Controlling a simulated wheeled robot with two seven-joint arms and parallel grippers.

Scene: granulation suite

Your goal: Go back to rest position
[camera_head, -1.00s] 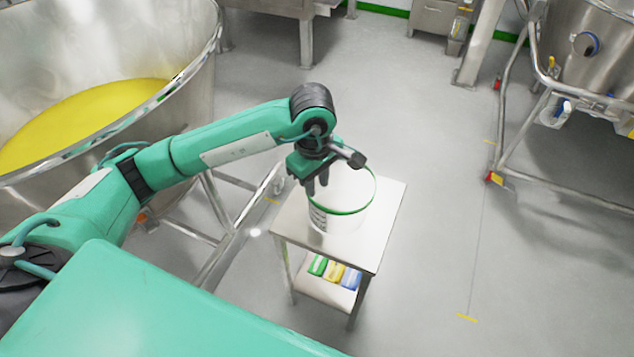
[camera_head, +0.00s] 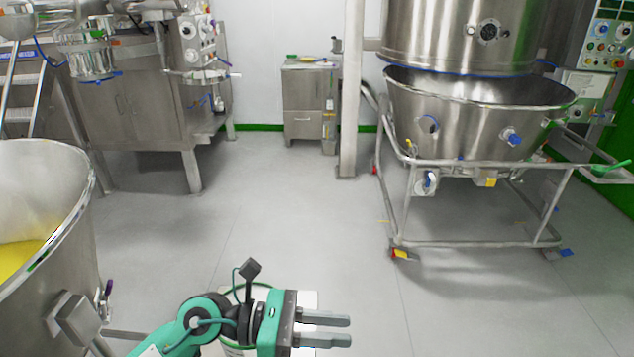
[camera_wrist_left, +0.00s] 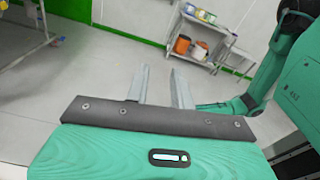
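My left gripper (camera_head: 348,330) is at the bottom of the head view, pointing right, with its two grey fingers apart. In the left wrist view its fingers (camera_wrist_left: 158,72) are also apart, with nothing between them. A white bucket with a green rim (camera_head: 232,350) shows only in part behind my left wrist. A small piece of the light table top (camera_head: 308,300) shows beside it. My right gripper is not in view.
A large steel bowl with yellow contents (camera_head: 75,240) stands at the left. A steel vessel on a wheeled frame (camera_head: 475,245) stands at the right. The grey floor (camera_head: 280,210) between them is clear. A shelf with several containers (camera_wrist_left: 195,42) shows in the wrist view.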

